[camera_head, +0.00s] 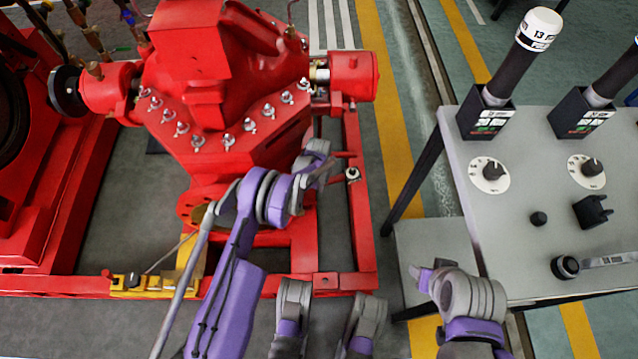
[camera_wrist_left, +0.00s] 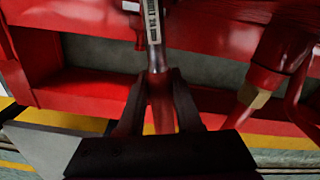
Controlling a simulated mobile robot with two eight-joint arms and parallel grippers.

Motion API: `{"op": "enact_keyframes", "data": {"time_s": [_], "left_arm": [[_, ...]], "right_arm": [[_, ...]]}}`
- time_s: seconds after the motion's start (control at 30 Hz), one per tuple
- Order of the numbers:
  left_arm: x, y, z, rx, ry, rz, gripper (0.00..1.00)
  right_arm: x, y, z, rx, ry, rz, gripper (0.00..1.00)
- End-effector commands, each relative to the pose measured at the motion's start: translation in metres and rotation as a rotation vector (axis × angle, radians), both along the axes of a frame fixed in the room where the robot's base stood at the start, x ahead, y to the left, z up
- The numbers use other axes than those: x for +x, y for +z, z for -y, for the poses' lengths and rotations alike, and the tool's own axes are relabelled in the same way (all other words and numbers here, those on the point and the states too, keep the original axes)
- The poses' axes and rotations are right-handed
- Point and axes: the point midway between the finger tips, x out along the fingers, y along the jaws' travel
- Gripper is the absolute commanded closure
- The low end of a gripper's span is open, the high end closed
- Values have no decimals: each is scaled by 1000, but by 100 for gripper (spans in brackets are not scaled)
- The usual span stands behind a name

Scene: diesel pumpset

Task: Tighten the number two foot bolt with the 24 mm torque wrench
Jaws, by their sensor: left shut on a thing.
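In the left wrist view my left gripper (camera_wrist_left: 160,84) is shut on a narrow tool shaft, which I take to be the torque wrench (camera_wrist_left: 153,24). A pale label with small print runs along the shaft; I cannot read its size. The tool's far end meets dark parts at the top edge, and I cannot tell whether it sits on a bolt. In the head view my left arm reaches over the red pump frame, and its gripper is hidden. A bolt (camera_head: 352,174) stands on the red side rail, right of the arm; its number cannot be seen. My right gripper does not show.
The red pumpset (camera_head: 215,110) fills the left and middle. At right a grey table (camera_head: 530,180) carries a 13 mm wrench (camera_head: 515,60) in a black holder, dials, and a tool with a black round head (camera_head: 565,267). A floor gap separates table and frame.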

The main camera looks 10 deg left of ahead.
Motion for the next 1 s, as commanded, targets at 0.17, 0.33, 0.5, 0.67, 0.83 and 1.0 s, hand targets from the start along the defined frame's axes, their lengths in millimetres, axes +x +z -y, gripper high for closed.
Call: {"op": "enact_keyframes", "data": {"time_s": [0.17, 0.33, 0.5, 0.67, 0.83, 1.0], "left_arm": [[0, 0, 0, 0, 0, 0, 100], [0, -2, 0, 0, 0, 0, 100], [0, -7, 0, 0, 0, 0, 100], [0, -11, 0, 0, 0, 0, 100], [0, -13, 0, 0, 0, 0, 100], [0, -13, 0, 0, 0, 0, 100]], "right_arm": [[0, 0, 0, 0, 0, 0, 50], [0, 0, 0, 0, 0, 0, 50], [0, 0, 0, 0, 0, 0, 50], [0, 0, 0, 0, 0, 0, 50], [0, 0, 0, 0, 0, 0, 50], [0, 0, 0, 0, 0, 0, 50]]}}
